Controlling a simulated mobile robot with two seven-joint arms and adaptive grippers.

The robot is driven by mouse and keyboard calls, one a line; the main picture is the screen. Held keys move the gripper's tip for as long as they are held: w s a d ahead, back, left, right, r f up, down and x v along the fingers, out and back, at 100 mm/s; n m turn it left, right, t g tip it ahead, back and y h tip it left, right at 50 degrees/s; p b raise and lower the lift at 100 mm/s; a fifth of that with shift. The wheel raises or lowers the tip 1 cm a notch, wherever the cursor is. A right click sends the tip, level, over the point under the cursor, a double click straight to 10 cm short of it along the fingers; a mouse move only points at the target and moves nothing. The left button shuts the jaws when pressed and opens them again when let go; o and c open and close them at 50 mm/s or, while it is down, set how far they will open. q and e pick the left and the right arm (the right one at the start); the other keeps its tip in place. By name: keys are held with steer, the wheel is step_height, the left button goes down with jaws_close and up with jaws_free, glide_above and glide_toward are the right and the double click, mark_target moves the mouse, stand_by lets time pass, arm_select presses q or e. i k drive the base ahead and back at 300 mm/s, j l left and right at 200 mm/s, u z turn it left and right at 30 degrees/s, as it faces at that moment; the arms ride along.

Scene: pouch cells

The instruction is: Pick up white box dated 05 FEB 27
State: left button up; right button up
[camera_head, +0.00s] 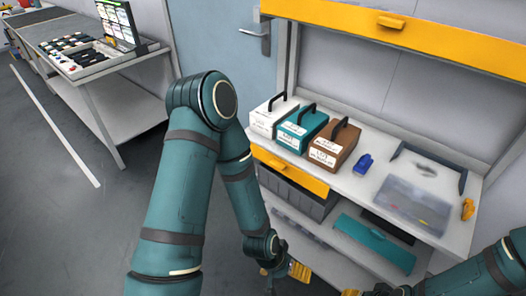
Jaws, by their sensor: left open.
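A white box (266,121) with a black top handle and a label stands at the left end of the workbench shelf; the print is too small to read. A teal box (292,136) and a brown box (327,158) stand in a row to its right, also with handles and labels. My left gripper (290,272) is open at the bottom middle of the picture, well below the white box and apart from it, with nothing seen in it. My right gripper (352,292) is at the bottom edge, mostly cut off, so its jaw state does not show.
The shelf also holds a blue object (363,164), a clear container (412,206) and a small yellow object (468,209). A yellow drawer front (290,171) lies below the boxes. A teal case (374,242) sits lower. Another table (98,66) stands at upper left, with open floor between.

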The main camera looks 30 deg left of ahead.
mark_target(264, 119)
steer(key=u, duration=0.8)
steer(key=i+j, duration=0.35)
steer(key=j, duration=0.3)
steer(key=i+j, duration=0.2)
steer(key=i+j+z, duration=0.15)
steer(key=j+z, duration=0.2)
steer(key=i+j+z, duration=0.1)
steer(key=j+z, duration=0.25)
